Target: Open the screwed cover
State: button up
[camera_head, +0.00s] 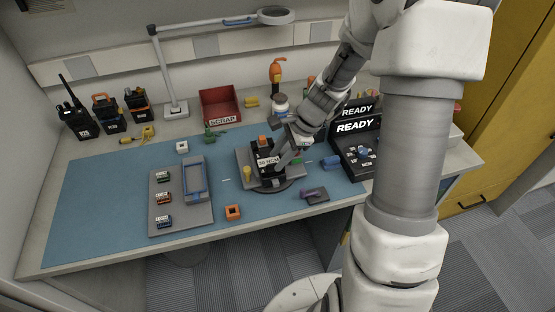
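A black radio-like device with a white label (267,161) sits on a grey fixture plate (243,158) with a dark round base, near the middle of the blue mat. A small orange part shows at its top edge. I cannot make out the screwed cover or its screws at this size. My gripper (283,158) reaches down from the upper right to the device's right side, very close to it. Whether it touches the device is unclear. The fingers are small and dark, and their opening is not readable.
A grey tray (158,222) with small labelled modules and a blue-framed bay stands left. An orange square part (233,212) and a purple-handled tool (309,193) lie in front. A red scrap bin (219,106) and lamp (174,108) stand behind. A black READY station (352,160) stands right. The mat's far left is clear.

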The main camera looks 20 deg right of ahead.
jog(key=shift+w+a+f, duration=0.1)
jog(key=shift+a+f, duration=0.1)
jog(key=shift+f, duration=0.3)
grip_shut()
dwell(1.2)
